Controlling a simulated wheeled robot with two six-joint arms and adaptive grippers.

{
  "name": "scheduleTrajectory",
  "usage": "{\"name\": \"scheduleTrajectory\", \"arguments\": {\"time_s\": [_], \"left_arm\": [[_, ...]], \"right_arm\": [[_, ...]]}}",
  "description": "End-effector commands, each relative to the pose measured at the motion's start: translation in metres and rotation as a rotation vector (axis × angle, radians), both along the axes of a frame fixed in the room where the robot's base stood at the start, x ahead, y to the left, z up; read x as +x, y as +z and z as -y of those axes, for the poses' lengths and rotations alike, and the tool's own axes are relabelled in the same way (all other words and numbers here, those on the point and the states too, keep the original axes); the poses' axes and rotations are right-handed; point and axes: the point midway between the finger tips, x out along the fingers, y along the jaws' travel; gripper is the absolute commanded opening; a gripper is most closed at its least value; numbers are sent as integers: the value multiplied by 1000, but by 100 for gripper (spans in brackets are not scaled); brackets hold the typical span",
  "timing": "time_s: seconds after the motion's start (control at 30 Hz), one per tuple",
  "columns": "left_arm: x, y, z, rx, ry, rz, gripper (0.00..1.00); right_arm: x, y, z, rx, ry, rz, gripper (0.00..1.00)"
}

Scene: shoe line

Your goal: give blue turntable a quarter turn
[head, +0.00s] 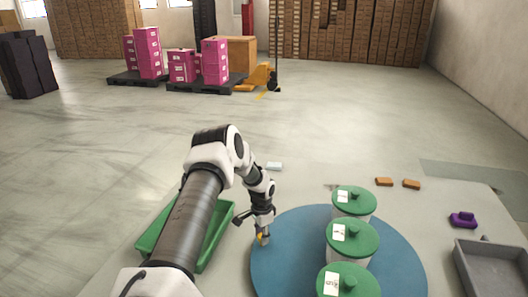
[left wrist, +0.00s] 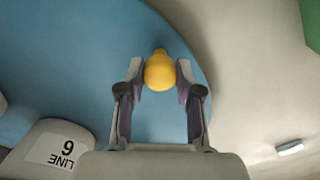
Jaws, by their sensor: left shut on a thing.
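The blue turntable (head: 290,255) is a flat round disc on the table, cut off by the bottom edge of the head view. It also shows in the left wrist view (left wrist: 60,70). A yellow knob (left wrist: 160,72) stands near its rim. My left gripper (head: 262,238) is at the turntable's left rim, shut on the knob, with one finger on each side (left wrist: 158,80). Three white pots with green lids (head: 352,238) stand in a row on the turntable. A pot label reading LINE 6 (left wrist: 55,150) shows in the left wrist view. My right gripper is not in view.
A green tray (head: 222,228) lies left of the turntable, partly behind my arm. A grey tray (head: 462,270), a purple object (head: 463,220) and two orange blocks (head: 384,182) lie to the right. A small white object (head: 274,166) lies beyond the gripper. Pink boxes (head: 148,52) stand far back.

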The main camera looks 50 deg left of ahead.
Motion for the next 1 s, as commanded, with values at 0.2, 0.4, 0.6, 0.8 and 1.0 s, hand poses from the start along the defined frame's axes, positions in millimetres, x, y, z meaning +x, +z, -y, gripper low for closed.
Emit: {"name": "scheduleTrajectory", "arguments": {"time_s": [0.2,0.4,0.6,0.8,1.0], "left_arm": [[1,1,0,0,0,1,0],[0,0,0,0,0,1,60],[0,2,0,0,0,1,60],[1,30,1,-3,0,6,60],[2,83,0,-2,0,8,60]], "right_arm": [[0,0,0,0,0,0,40],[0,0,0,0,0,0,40],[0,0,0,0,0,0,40],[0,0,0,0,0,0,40],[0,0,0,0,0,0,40]]}}
